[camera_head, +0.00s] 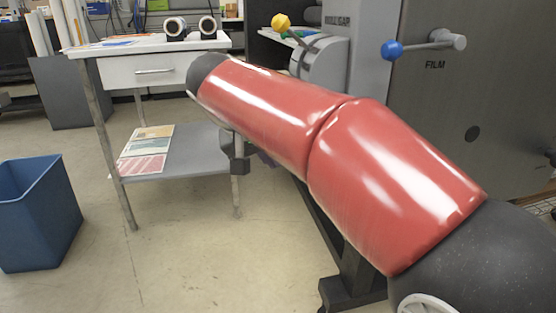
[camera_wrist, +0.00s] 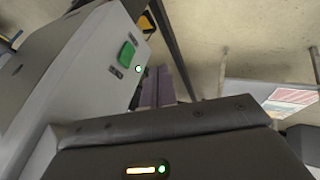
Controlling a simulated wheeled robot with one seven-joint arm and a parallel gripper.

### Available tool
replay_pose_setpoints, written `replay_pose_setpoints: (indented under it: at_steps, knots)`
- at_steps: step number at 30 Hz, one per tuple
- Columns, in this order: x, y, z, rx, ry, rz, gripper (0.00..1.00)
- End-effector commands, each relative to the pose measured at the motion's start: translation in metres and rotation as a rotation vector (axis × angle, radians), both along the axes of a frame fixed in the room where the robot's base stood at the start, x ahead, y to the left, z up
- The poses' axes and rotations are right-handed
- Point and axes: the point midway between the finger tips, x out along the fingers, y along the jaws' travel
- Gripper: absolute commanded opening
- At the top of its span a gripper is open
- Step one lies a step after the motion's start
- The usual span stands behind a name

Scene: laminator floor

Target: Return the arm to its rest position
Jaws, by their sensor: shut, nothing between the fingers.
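My red arm crosses the head view from the lower right to the upper middle, in front of the grey machine and the white table. My gripper (camera_wrist: 160,78) shows in the wrist view as two purplish fingers side by side beyond the dark wrist housing. The fingers are shut with nothing between them. In the head view the gripper is mostly hidden behind the arm, and I cannot make out its fingers clearly.
The grey machine (camera_head: 440,125) has a blue-knobbed lever (camera_head: 392,50) and a yellow knob (camera_head: 281,22). A light grey housing with a green button (camera_wrist: 127,53) is close in the wrist view. A white table (camera_head: 140,70) and a blue bin (camera_head: 35,220) stand left. Floor between is clear.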

Motion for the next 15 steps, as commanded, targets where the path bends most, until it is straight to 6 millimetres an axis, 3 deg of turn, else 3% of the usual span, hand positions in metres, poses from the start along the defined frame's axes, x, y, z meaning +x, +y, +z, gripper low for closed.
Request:
replay_pose_setpoints:
  at_steps: [10, 13, 15]
  knots:
    - [-0.001, -0.002, 0.001, 0.001, 0.001, -0.001, 0.00]
    - [-0.009, -0.018, 0.003, 0.014, 0.011, -0.003, 0.00]
    - [-0.020, -0.040, 0.003, 0.034, 0.026, -0.002, 0.00]
